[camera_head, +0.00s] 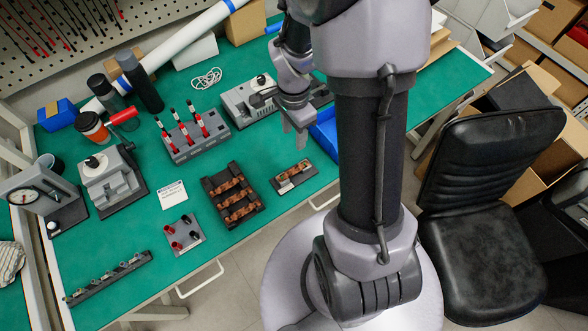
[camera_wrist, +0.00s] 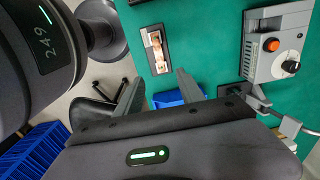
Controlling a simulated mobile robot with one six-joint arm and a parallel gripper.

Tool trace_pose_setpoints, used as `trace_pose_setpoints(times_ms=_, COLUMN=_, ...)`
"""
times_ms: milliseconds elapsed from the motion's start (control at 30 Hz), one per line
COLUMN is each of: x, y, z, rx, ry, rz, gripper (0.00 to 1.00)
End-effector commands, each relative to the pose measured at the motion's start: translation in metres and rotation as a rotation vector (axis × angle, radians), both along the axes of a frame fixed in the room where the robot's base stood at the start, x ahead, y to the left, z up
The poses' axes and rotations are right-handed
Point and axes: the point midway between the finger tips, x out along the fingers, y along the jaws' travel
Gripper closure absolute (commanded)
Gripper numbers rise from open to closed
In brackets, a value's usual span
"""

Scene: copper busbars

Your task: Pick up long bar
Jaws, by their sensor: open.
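Several copper bars (camera_head: 242,210) lie across a dark slotted rack (camera_head: 256,205) on the green bench in the head view. Which is the long bar, I cannot tell. Another copper piece (camera_head: 295,174) sits in a small dark fixture (camera_head: 282,187) right of the rack; it also shows in the wrist view (camera_wrist: 155,45). My gripper (camera_head: 297,124) is above the bench, farther back than the rack and the fixture. In the wrist view my gripper (camera_wrist: 159,75) has its fingers apart with nothing between them. The rack is not visible in the wrist view.
A grey machine (camera_head: 248,97) and a blue bin (camera_head: 326,132) stand near my gripper. A grey holder with red-handled tools (camera_head: 195,138) stands behind the rack. A plate with red and black knobs (camera_head: 184,235) lies left of the rack. A black chair (camera_head: 487,205) is at the right.

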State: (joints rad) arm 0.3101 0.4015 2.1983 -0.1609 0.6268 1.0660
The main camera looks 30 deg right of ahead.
Motion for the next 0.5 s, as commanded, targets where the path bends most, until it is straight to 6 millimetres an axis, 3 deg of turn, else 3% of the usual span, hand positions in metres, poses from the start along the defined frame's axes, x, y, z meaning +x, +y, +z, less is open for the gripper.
trace_pose_setpoints(times_ms=100, x=-0.001, y=0.001, z=-0.043, rx=0.002, ry=0.006, rz=0.000, gripper=0.55)
trace_pose_setpoints(times_ms=300, x=-0.001, y=0.001, z=-0.099, rx=0.002, ry=0.005, rz=0.000, gripper=0.55)
trace_pose_setpoints(times_ms=500, x=-0.001, y=0.001, z=-0.119, rx=0.001, ry=0.002, rz=0.000, gripper=0.55)
